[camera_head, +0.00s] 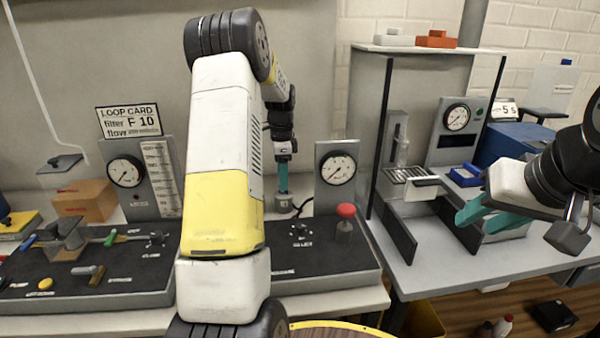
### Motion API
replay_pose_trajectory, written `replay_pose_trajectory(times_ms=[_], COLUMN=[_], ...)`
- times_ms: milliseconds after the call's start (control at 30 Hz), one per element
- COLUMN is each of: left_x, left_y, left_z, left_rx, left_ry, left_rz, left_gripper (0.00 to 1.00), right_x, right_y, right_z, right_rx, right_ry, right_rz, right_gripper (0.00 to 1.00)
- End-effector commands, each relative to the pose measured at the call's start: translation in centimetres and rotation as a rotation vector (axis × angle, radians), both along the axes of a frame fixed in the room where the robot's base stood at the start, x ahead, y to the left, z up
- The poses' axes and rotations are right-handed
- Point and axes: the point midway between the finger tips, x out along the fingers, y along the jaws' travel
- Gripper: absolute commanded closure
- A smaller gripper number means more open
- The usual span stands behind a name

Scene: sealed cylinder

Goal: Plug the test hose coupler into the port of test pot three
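My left arm crosses the middle of the view, and its gripper (283,190) points down at the back of the dark bench panel. Its teal fingers are seen edge-on, so I cannot tell whether they are open or shut. A small grey cylindrical fitting (283,204) stands right below the fingertips, with a dark hose or cable beside it. I cannot tell whether this is the coupler or a test pot, or whether the fingers touch it. My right gripper (482,218) is open and empty at the right, over the grey bench. No pot number is readable.
A red-topped knob (346,212) stands on the panel right of my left gripper, before a gauge (337,168). Another gauge (126,172) and small coloured levers are at the left. An open-fronted cabinet (385,140) and blue box (515,143) are near my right arm.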

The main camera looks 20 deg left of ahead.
Motion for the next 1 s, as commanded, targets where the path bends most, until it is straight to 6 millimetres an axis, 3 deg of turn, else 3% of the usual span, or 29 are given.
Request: replay_pose_trajectory(times_ms=[333, 700, 1000], left_x=[0.0, 0.1, 0.0], left_y=[0.0, 0.0, 0.0], left_z=[0.4, 6.1, 7.8], left_rx=[0.001, 0.000, 0.000], left_ry=[-0.002, -0.003, 0.000], left_rz=[0.000, 0.000, 0.000], left_gripper=[0.48, 0.48, 0.48], right_x=[0.0, 0.0, 0.0], right_y=[0.0, 0.0, 0.0], right_z=[0.0, 0.0, 0.0], right_rx=[0.000, 0.000, 0.000], right_ry=[0.000, 0.000, 0.000], right_rz=[0.000, 0.000, 0.000], right_gripper=[0.64, 0.64, 0.64])
